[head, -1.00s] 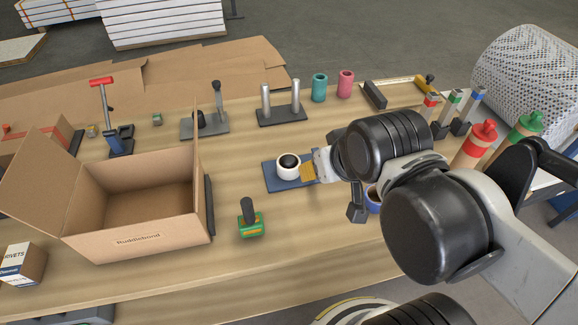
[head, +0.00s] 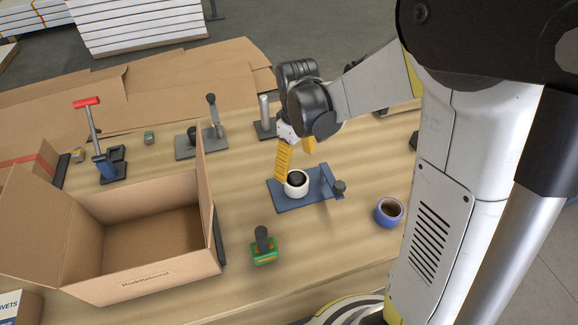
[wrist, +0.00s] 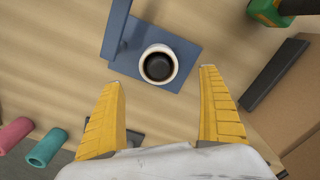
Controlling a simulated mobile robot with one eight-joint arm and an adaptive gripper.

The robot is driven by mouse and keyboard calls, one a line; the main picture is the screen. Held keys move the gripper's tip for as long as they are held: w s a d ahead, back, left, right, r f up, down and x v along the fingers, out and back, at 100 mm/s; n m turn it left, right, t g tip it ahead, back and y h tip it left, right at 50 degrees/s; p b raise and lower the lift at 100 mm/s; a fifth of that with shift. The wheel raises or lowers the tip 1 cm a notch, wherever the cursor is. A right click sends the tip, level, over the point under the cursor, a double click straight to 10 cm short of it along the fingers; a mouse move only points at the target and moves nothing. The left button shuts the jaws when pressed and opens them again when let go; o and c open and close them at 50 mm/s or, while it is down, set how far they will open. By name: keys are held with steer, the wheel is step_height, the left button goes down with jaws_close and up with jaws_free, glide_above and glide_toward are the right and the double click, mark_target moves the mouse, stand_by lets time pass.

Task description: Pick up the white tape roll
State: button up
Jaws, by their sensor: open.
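The white tape roll (head: 297,191) is a small white ring with a dark middle, on a blue base plate (head: 290,205) with a blue upright at its right. My gripper (head: 296,165) is just above and behind the roll in the head view, its yellow fingers spread and empty. In the wrist view the roll (wrist: 158,83) lies just beyond the fingertips, about midway between the two yellow fingers of my gripper (wrist: 163,76). Whether the fingers are level with the roll cannot be told.
An open cardboard box (head: 145,272) stands left. A green block with a dark handle (head: 263,250) is in front, and a blue cup (head: 389,212) is right. Grey stands (head: 201,140) are behind. Pink (wrist: 14,134) and teal (wrist: 46,148) cylinders show in the wrist view.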

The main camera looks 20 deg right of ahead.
mark_target(296, 185)
steer(key=f+b, duration=0.2)
steer(key=f, duration=0.3)
steer(key=f+b, duration=0.2)
steer(key=f, duration=0.3)
steer(key=shift+s+d, duration=0.1)
steer(key=shift+d, duration=0.1)
steer(key=shift+r, duration=0.1)
steer(key=c, duration=1.3)
steer(key=shift+o, duration=0.2)
step_height(296, 185, up, 10)
steer(key=p, duration=0.4)
